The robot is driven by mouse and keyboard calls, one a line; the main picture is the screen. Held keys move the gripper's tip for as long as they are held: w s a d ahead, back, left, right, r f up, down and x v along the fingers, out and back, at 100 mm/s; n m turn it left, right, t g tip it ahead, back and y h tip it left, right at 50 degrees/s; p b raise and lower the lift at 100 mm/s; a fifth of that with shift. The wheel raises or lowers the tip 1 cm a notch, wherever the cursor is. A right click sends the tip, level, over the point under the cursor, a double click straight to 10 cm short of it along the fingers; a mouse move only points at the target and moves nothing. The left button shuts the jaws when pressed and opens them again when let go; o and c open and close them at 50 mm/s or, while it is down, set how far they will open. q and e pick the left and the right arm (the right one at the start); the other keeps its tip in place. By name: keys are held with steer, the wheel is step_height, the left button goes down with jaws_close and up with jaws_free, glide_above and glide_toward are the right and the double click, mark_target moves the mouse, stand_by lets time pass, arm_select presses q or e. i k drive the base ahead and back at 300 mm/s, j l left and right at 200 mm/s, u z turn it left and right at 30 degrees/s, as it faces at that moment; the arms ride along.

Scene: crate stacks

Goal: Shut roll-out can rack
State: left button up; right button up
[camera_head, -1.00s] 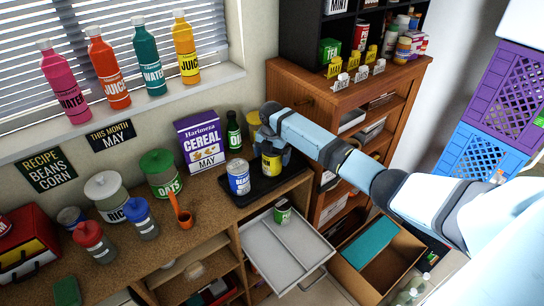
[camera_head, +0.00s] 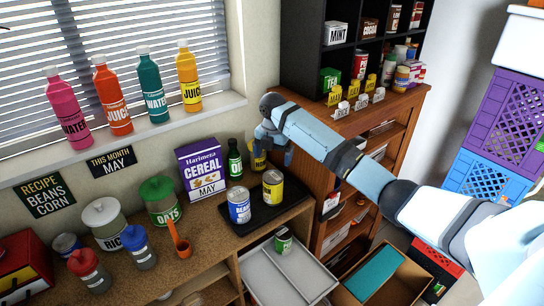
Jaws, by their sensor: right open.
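The roll-out can rack (camera_head: 285,276) is a light grey tray pulled out from under the counter, with a raised divider. A small green-labelled can (camera_head: 283,240) stands in it near the back. My right gripper (camera_head: 274,148) is open above the back of the counter, beyond the black tray. It is empty and apart from a yellow-labelled can (camera_head: 273,187) and a blue-labelled beans can (camera_head: 239,206) on that tray. Another yellow can (camera_head: 256,158) stands behind the gripper, partly hidden by it. My left gripper is out of view.
The black tray (camera_head: 258,219) sits on the counter's right end. A cereal box (camera_head: 201,168) and a green bottle (camera_head: 234,160) stand behind it. A wooden shelf unit (camera_head: 328,200) rises at the right. An open cardboard box (camera_head: 392,282) lies right of the rack.

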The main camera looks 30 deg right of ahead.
mark_target(297, 278)
steer(key=k+j, duration=0.75)
steer(key=j, duration=0.25)
